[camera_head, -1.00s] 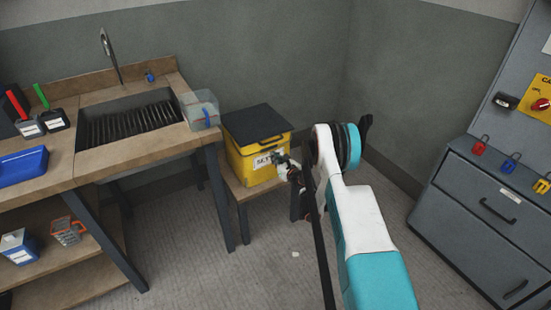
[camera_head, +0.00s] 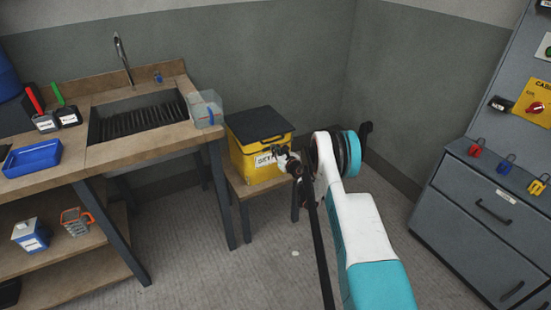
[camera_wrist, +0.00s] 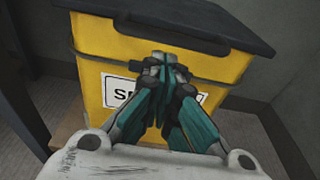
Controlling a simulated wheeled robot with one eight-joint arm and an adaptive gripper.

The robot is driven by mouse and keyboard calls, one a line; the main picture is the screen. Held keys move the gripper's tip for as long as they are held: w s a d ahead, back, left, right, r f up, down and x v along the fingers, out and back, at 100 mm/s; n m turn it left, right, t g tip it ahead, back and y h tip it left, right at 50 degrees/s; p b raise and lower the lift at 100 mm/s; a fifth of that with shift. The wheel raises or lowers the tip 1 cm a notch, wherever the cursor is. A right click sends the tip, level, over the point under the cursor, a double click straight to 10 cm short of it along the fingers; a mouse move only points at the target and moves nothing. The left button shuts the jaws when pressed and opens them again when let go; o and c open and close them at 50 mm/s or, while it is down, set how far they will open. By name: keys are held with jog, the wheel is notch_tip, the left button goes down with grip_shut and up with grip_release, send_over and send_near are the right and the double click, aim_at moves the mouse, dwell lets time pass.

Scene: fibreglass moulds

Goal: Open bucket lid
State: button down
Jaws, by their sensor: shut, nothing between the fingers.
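The yellow bucket (camera_head: 247,162) stands on a small wooden stool in the head view, with its dark flat lid (camera_head: 259,124) lying shut on top. In the wrist view the bucket's yellow front (camera_wrist: 88,62) fills the middle, and the lid (camera_wrist: 235,20) overhangs it with a dark handle (camera_wrist: 170,32) along the front edge. My gripper (camera_wrist: 160,60) is shut and empty in front of the bucket, below the handle, partly covering the white label (camera_wrist: 118,92). In the head view my gripper (camera_head: 280,153) is at the bucket's front right. I cannot tell whether it touches the bucket.
A grey drawer cabinet (camera_head: 480,215) stands at the right. The floor (camera_head: 190,260) between them is mostly clear.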

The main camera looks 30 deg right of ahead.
jog(key=shift+r, duration=0.3)
